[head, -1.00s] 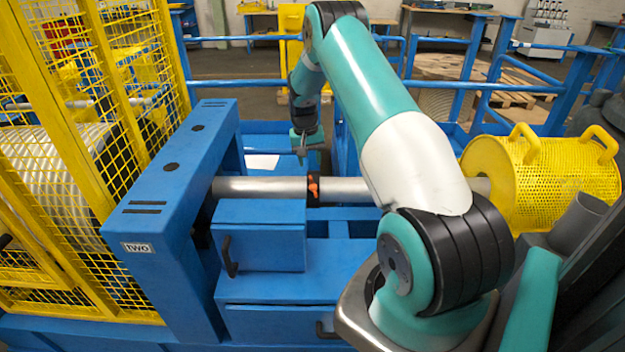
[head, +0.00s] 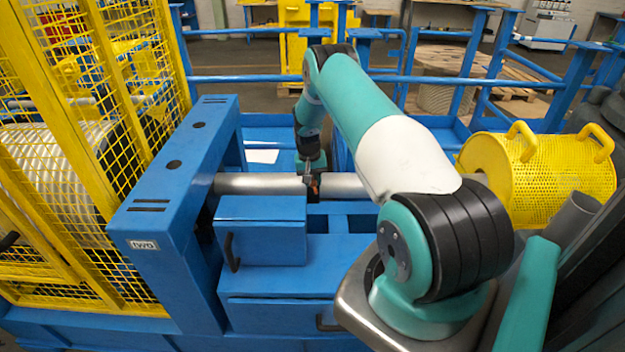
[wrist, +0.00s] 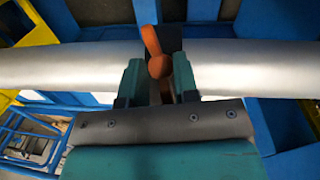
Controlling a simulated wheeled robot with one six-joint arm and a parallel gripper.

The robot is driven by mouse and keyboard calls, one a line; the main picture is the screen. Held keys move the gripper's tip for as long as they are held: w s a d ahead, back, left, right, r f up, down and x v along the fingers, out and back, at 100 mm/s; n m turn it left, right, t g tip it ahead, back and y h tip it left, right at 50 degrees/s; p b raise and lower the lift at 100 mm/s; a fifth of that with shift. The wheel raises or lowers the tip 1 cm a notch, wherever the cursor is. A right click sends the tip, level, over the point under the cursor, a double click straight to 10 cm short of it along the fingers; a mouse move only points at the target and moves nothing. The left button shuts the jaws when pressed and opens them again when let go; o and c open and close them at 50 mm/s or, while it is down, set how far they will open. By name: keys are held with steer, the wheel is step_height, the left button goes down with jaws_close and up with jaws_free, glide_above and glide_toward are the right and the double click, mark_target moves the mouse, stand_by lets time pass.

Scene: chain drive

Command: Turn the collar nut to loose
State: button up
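The collar nut (head: 313,193) is a black ring with an orange lever, around a silver shaft (head: 250,184). In the wrist view the orange lever (wrist: 155,55) stands in front of the black collar, in the middle of the shaft. My gripper (head: 312,174) is at the collar in the head view and partly hides it. In the wrist view its two teal fingers (wrist: 158,82) stand apart, one on each side of the lever's lower end. Gaps show beside the lever, so the gripper looks open around it. I cannot tell whether a finger touches it.
A blue housing (head: 175,190) stands left of the collar, beside a yellow mesh guard (head: 60,180). Blue boxes with handles (head: 262,232) lie below the shaft. A yellow perforated drum (head: 550,170) is at the right end. Blue rails (head: 400,79) run behind.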

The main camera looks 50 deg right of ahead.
steer(key=shift+c, duration=0.7)
steer(key=shift+f+b, duration=0.15)
steer(key=shift+b, duration=0.4)
steer(key=n+b, duration=0.1)
steer(key=g+h+b, duration=0.1)
steer(key=shift+w+a+f+n+b, duration=0.2)
steer(key=shift+n+b, duration=0.1)
steer(key=shift+n, duration=0.1)
steer(key=shift+n+g+h+b, duration=0.3)
steer(key=shift+n+h+b, duration=0.35)
steer(key=shift+b, duration=0.3)
steer(key=shift+a+n+g+h+b, duration=0.2)
steer(key=shift+n+g+h+b, duration=0.3)
steer(key=shift+n+h+b, duration=0.7)
steer(key=shift+a+n+h+b, duration=0.15)
steer(key=shift+n+h+b, duration=0.7)
steer(key=shift+n+h, duration=0.65)
steer(key=shift+n, duration=0.25)
